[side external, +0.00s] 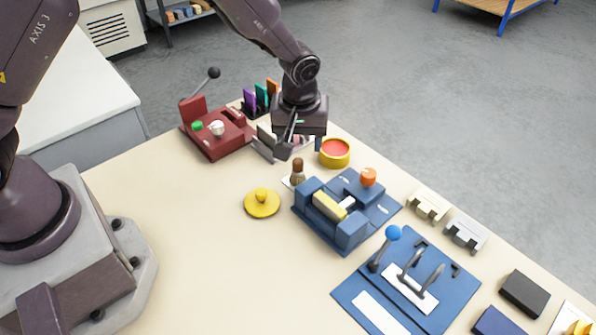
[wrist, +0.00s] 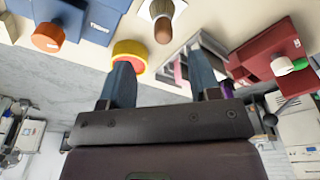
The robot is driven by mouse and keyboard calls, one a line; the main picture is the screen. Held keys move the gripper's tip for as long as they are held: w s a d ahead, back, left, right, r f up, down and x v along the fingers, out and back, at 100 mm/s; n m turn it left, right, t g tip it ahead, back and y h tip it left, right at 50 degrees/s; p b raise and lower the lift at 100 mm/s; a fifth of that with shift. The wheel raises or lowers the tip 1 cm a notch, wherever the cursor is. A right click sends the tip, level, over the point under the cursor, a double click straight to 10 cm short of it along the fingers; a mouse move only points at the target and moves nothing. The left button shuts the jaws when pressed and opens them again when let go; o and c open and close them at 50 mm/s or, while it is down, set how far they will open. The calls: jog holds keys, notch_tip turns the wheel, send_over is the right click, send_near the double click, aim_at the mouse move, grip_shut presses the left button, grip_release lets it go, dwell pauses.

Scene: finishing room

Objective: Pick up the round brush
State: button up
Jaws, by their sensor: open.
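The round brush (side external: 297,168) has a brown handle and stands handle-up on the cream table, beside the blue clamp-like block. In the wrist view the brush (wrist: 163,29) shows its brown handle end and pale bristles at the top middle. My gripper (side external: 300,147) is open and empty, above and beyond the brush as the side view shows it. In the wrist view my gripper's two fingers (wrist: 163,82) are spread apart, with the brush beyond their tips and not between them.
A yellow round container with a red inside (side external: 334,152) stands close to my gripper's right finger. A blue fixture (side external: 333,220) is right of the brush, a yellow knobbed disc (side external: 262,204) to its left. A red fixture (side external: 212,135) stands behind left. The front left table is clear.

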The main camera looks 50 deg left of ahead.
aim_at(298, 161)
jog(key=f, duration=0.5)
jog(key=a+f, duration=0.1)
jog(key=f, duration=0.2)
jog(key=shift+w, duration=0.15)
jog(key=c, duration=1)
